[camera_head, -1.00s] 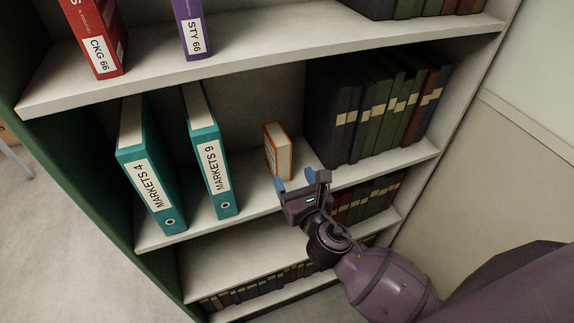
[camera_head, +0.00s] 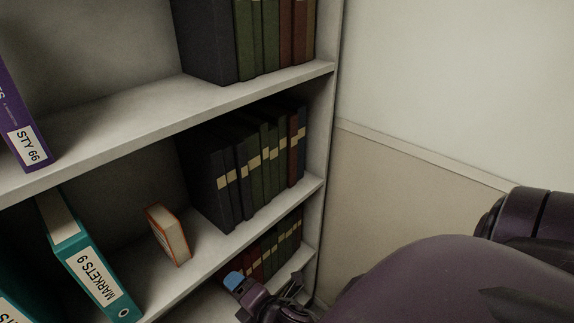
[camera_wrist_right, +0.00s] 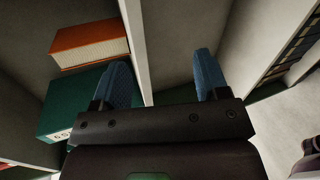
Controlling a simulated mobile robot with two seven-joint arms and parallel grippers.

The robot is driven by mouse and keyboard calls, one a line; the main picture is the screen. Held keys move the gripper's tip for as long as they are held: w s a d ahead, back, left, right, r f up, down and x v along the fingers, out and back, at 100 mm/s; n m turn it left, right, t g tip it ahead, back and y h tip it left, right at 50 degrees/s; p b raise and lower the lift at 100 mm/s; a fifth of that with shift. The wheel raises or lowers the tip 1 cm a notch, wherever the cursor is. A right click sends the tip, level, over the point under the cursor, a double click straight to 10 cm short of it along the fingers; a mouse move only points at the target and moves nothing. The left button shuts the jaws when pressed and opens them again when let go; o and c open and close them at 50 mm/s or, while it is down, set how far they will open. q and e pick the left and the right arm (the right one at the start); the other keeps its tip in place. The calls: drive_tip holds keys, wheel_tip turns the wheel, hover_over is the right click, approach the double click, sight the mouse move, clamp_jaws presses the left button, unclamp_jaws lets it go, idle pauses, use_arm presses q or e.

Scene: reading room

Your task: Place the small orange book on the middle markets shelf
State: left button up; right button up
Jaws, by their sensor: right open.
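The small orange book (camera_head: 168,235) stands upright, leaning slightly, on the middle shelf (camera_head: 205,247), between a teal MARKETS 9 binder (camera_head: 92,262) and a row of dark volumes. My right gripper (camera_head: 262,283) is at the bottom of the head view, in front of the shelf and to the right of the orange book. In the right wrist view its blue fingertips (camera_wrist_right: 163,82) are apart with nothing held between them. The orange book (camera_wrist_right: 90,45) and a teal binder (camera_wrist_right: 85,105) show there at the left, outside the fingers. My left gripper is out of view.
Dark bound volumes (camera_head: 240,165) fill the right part of the middle shelf. A lower shelf holds more volumes (camera_head: 275,245). The upper shelf (camera_head: 120,125) carries a purple binder (camera_head: 18,120). A wall (camera_head: 430,170) stands right of the bookcase. Bare shelf lies around the orange book.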

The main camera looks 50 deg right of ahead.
drive_tip(key=s+d+f+m+g, duration=0.1)
drive_tip(key=s+d+f+m, duration=0.1)
drive_tip(key=m, duration=0.7)
drive_tip(key=s+d+f+m+g, duration=0.1)
drive_tip(key=s+d+f+m, duration=0.2)
drive_tip(key=m, duration=0.7)
drive_tip(key=s+f, duration=0.2)
drive_tip(key=s, duration=0.2)
drive_tip(key=shift+s+d+f+g, duration=0.15)
drive_tip(key=shift+s+f+g, duration=0.05)
drive_tip(key=shift+s+g, duration=0.1)
drive_tip(key=shift+w, duration=0.1)
drive_tip(key=shift+c, duration=0.5)
